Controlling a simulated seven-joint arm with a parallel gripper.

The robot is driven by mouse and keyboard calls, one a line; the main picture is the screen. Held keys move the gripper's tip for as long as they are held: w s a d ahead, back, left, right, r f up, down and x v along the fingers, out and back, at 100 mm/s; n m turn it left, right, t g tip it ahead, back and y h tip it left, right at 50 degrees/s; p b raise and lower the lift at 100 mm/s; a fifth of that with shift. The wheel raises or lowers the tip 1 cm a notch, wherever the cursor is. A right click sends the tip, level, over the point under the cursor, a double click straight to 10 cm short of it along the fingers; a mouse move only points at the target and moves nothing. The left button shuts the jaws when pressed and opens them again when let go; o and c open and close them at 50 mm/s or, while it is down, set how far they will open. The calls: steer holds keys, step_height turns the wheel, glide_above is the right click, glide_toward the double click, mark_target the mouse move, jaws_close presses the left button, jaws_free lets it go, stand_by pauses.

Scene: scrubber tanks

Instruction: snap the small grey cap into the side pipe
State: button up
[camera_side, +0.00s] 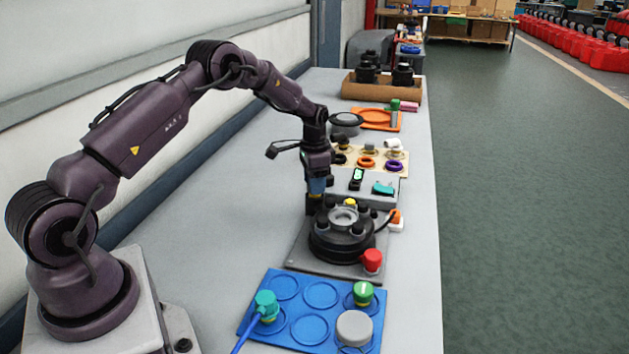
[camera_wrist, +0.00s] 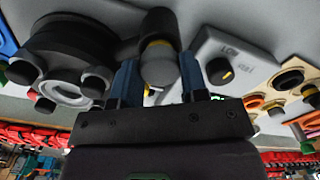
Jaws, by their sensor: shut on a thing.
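The small grey cap (camera_wrist: 158,66) is between the two blue fingers of my gripper (camera_wrist: 158,80) in the wrist view, and the gripper is shut on it. The dark side pipe (camera_wrist: 157,20) is right behind the cap, roughly in line with it, with a yellow band at their meeting place. I cannot tell how deep the cap sits. The black tank (camera_wrist: 70,45) with its pale round opening is to the left. In the side view my gripper (camera_side: 316,190) is low at the back left of the tank (camera_side: 340,243); the cap and pipe are hidden there.
A grey control box (camera_wrist: 225,60) with a black knob stands close to the right finger. A beige board (camera_side: 385,158) with rings lies behind. A red cap (camera_side: 372,259) is at the tank's front right. A blue tray (camera_side: 290,330) lies in front. The bench's left side is clear.

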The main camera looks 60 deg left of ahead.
steer(key=shift+f, duration=0.7)
stand_by(1.2)
steer(key=o, duration=1.7)
steer(key=shift+c, duration=0.2)
steer(key=shift+r, duration=0.2)
steer(key=shift+r, duration=3.4)
